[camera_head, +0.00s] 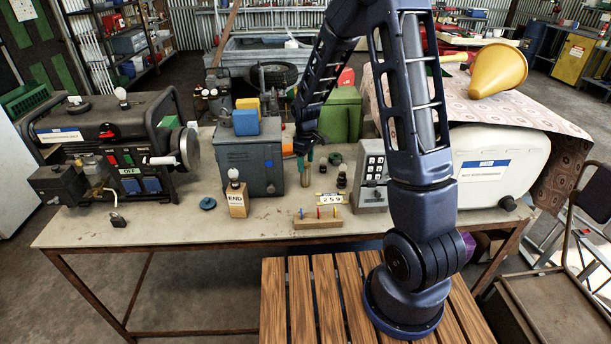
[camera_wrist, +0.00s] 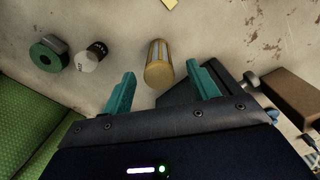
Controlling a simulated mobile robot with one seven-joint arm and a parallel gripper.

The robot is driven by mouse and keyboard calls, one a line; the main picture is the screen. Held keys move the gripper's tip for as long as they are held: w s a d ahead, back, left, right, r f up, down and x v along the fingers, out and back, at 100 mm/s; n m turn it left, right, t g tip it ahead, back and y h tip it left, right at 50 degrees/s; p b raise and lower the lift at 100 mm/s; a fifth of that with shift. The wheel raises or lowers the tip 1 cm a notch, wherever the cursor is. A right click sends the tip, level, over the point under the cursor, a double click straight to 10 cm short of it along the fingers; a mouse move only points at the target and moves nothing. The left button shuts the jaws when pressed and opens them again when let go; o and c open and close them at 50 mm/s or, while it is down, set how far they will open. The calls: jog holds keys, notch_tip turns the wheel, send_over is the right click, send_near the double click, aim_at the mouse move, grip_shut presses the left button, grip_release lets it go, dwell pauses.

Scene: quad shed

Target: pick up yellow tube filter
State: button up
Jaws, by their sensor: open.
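The yellow tube filter (camera_wrist: 158,66) is a small gold-yellow cylinder with a pale inside showing along its side. In the wrist view it lies between the two teal fingers of my gripper (camera_wrist: 161,73), with clear gaps on both sides. In the head view the tube (camera_head: 306,181) stands on the workbench, just below my gripper (camera_head: 304,160). The gripper is open, points downward and holds nothing. How far its fingertips are above the tube is hard to tell.
A grey metal box (camera_head: 262,172) stands close left of the gripper, with a green container (camera_head: 343,113) behind. A green ring (camera_wrist: 46,54) and a black knob-like cylinder (camera_wrist: 96,50) are nearby. A keypad box (camera_head: 372,187) and pegged wooden block (camera_head: 318,219) flank the front right.

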aim_at(305, 173)
jog(key=shift+w+a+f, duration=0.1)
jog(key=shift+w+f, duration=0.05)
jog(key=shift+f, duration=3)
jog(key=c, duration=1.1)
jog(key=shift+r, duration=0.15)
